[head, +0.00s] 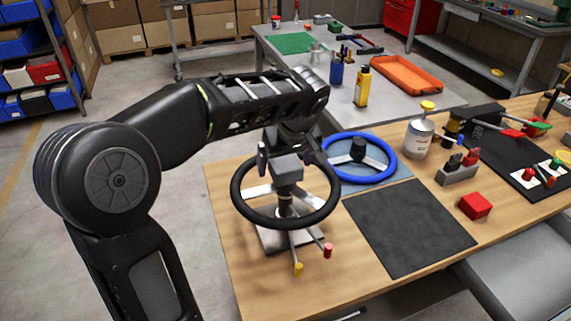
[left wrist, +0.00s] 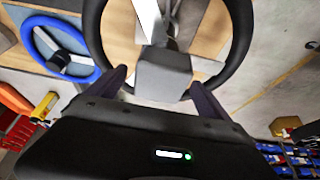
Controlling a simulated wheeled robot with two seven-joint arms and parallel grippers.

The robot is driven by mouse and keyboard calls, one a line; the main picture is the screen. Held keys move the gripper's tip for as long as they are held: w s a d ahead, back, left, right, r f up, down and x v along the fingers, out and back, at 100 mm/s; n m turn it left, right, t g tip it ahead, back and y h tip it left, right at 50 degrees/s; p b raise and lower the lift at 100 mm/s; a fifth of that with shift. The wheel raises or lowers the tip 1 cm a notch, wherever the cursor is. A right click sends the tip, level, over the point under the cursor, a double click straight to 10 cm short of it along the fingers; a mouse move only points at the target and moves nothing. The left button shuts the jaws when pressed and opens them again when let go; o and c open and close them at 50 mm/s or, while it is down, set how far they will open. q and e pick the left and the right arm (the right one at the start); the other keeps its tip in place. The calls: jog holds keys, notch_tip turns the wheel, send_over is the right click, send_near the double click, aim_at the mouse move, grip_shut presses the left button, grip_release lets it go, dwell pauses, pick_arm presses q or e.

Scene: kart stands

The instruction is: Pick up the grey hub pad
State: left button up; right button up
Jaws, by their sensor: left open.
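The grey hub pad (head: 288,168) is a small grey block at the centre of a black steering wheel (head: 240,204) on a metal stand (head: 262,238). My left gripper (head: 288,158) is above the wheel's centre, pointing down. In the left wrist view the pad (left wrist: 163,76) lies between the fingers of my left gripper (left wrist: 160,88), which are open, one on each side. I cannot tell whether either finger touches it. My right gripper is not in view.
A blue wheel (head: 384,170) with a black hub lies just behind the black wheel. A dark mat (head: 410,228) lies bare to the right. A white can (head: 418,140) and a red block (head: 475,206) stand nearby. Yellow and red knobs (head: 299,270) stick out from the stand's front.

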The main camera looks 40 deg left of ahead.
aim_at(285, 161)
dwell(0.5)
pick_arm(q)
jog(key=c, duration=1.5)
jog(key=shift+r, duration=0.1)
notch_tip(285, 161, up, 10)
jog(key=shift+f+b, duration=0.1)
jog(key=shift+b, duration=0.25)
